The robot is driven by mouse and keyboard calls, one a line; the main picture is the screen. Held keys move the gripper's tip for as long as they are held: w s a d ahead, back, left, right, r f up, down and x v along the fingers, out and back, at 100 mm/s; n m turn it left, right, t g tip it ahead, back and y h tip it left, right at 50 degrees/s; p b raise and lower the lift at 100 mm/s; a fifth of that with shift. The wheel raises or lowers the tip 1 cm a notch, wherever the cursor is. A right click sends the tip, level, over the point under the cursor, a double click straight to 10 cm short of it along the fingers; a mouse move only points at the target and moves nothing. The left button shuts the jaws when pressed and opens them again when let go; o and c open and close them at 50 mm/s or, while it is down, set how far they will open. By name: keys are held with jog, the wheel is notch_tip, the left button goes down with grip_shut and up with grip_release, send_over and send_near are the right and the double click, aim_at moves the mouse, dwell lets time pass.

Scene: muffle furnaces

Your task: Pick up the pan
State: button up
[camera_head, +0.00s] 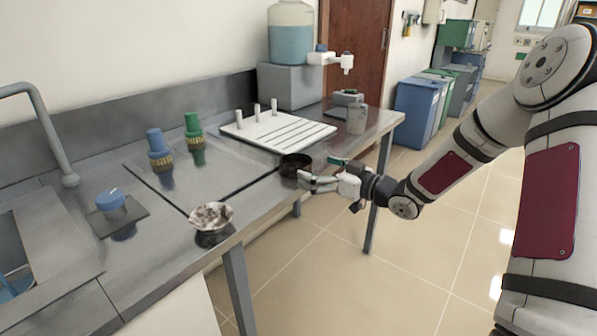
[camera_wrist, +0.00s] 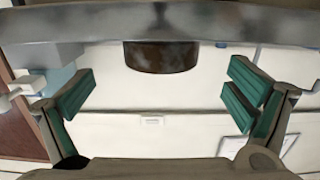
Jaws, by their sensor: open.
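The pan (camera_head: 294,165) looks like a small, dark, round vessel standing upright at the front edge of the metal bench (camera_head: 262,200). My gripper (camera_head: 318,174) is beside it, on its right, with nothing held. In the wrist view, which looks upside down, the pan (camera_wrist: 161,57) sits on the bench edge (camera_wrist: 60,24), centred between the open green-padded fingers of my gripper (camera_wrist: 160,88). The pan appears just beyond the fingertips. Whether they touch it I cannot tell.
A crumpled pale bowl (camera_head: 212,216) stands nearer on the bench. A white board with pegs (camera_head: 278,131) lies behind the pan, and a grey cup (camera_head: 356,119) stands farther right. Blue- and green-capped bottles (camera_head: 194,128) stand at the back. Open floor lies before the bench.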

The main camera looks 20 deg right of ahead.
aim_at(284, 157)
jog(key=shift+r+b+x, duration=0.2)
jog(key=shift+b+x, duration=0.6)
jog(key=shift+x, duration=2.7)
jog(key=shift+c, duration=0.6)
jog(key=c, duration=1.2)
